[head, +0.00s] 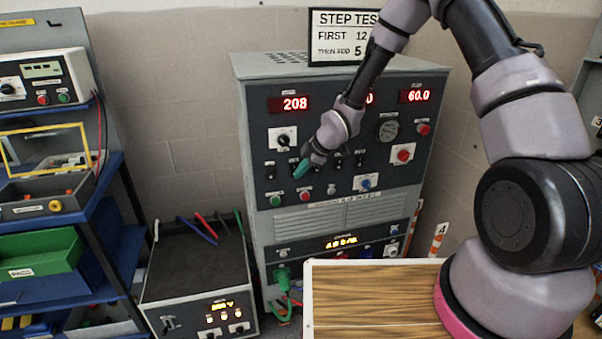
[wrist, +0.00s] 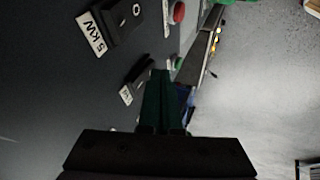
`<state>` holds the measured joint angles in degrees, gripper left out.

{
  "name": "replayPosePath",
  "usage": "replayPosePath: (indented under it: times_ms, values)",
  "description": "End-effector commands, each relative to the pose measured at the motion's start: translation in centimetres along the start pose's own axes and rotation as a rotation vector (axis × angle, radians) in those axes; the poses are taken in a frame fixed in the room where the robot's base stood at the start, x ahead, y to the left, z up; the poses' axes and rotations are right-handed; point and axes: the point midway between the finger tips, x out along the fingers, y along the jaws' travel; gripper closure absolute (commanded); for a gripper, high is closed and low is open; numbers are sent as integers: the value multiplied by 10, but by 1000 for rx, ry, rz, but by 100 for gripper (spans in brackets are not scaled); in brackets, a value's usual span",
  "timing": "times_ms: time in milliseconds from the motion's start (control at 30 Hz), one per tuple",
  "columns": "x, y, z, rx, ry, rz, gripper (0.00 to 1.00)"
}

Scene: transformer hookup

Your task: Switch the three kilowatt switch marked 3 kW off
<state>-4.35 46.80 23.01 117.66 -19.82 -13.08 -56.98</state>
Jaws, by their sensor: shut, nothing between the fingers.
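A grey load cabinet (head: 340,215) carries a row of small black switches across its dark panel. My gripper (head: 302,168) is shut and empty, its green fingertips at the left part of that row. The fingers also show in the wrist view (wrist: 160,88). Beside their tips in the wrist view is a black switch (wrist: 139,72) with a white label (wrist: 126,95), which is too small and partly cut off to read fully. I cannot tell whether it is the 3 kW switch, whether the fingers touch it, or its position. Another switch (wrist: 124,14) has a label reading 5 kW (wrist: 91,33).
A green button (head: 275,200) and a red button (head: 306,194) sit below the switch row. Red displays (head: 295,104) are lit above. A wooden-topped table (head: 375,295) stands in front, with a grey bench unit (head: 197,270) at the left.

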Motion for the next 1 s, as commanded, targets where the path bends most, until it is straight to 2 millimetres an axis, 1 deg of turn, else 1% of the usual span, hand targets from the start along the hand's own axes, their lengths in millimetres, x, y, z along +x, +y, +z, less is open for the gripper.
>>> replayPosePath:
  times_ms: [200, 467, 800, 1000]
  values:
    - [4, 3, 1, 0, 0, 1, 100]
    - [2, 3, 1, 1, 0, 1, 100]
    - [-9, 10, -5, 0, 0, 3, 100]
    - [-11, 10, -6, 0, 0, 2, 100]
